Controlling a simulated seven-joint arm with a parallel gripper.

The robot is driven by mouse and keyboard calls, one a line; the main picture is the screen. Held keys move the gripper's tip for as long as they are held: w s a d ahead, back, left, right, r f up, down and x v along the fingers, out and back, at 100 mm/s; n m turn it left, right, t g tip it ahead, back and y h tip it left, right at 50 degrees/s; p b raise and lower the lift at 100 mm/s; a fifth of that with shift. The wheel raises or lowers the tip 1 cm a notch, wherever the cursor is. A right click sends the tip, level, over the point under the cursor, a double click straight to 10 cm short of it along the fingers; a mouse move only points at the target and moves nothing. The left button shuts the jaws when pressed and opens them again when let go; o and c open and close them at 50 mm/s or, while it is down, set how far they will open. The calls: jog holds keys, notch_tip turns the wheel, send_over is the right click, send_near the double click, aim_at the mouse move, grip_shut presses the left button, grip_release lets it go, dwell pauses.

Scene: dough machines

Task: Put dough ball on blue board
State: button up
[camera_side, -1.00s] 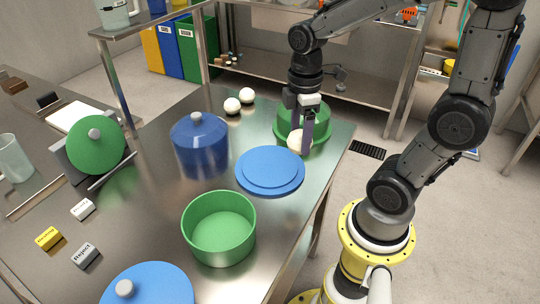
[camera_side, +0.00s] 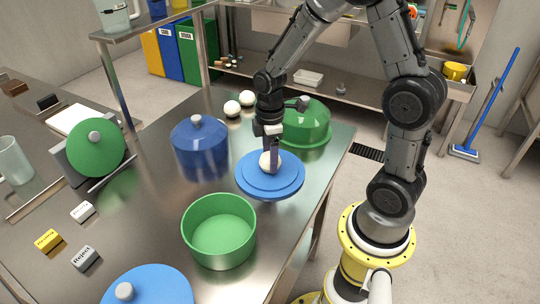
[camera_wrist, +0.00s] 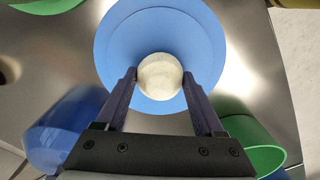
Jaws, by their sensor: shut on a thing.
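The blue board (camera_side: 288,181) is a round stepped disc on the steel table, right of the lidded blue pot. My gripper (camera_side: 270,164) is over the board, pointing down, and is shut on a pale dough ball (camera_side: 265,161). In the wrist view the dough ball (camera_wrist: 160,76) sits between the two fingertips (camera_wrist: 160,78), with the blue board (camera_wrist: 121,38) behind it on all sides. The ball is at or just above the board's surface; I cannot tell whether it touches.
A lidded blue pot (camera_side: 201,150) stands left of the board, an open green pot (camera_side: 219,235) in front, and a green dome-shaped vessel (camera_side: 308,124) behind. Two more pale balls (camera_side: 232,108) lie at the back. A blue lid (camera_side: 150,285) is at the front edge.

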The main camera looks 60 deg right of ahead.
jog(key=shift+f, duration=0.15)
jog(key=o, duration=1.5)
notch_tip(320, 180, up, 12)
jog(key=f, duration=0.1)
jog(key=s+a+r+m+t, duration=0.2)
jog(key=s+m, duration=0.1)
jog(key=s, duration=0.2)
jog(key=s+a+r+m+t, duration=0.1)
jog(key=s+a+r+m, duration=0.1)
jog(key=s+m, duration=0.1)
jog(key=s+a+r+m+t, duration=0.2)
jog(key=s+a+r+m, duration=0.1)
jog(key=s, duration=0.3)
jog(key=shift+s+r+t, duration=0.1)
jog(key=shift+s+t, duration=0.2)
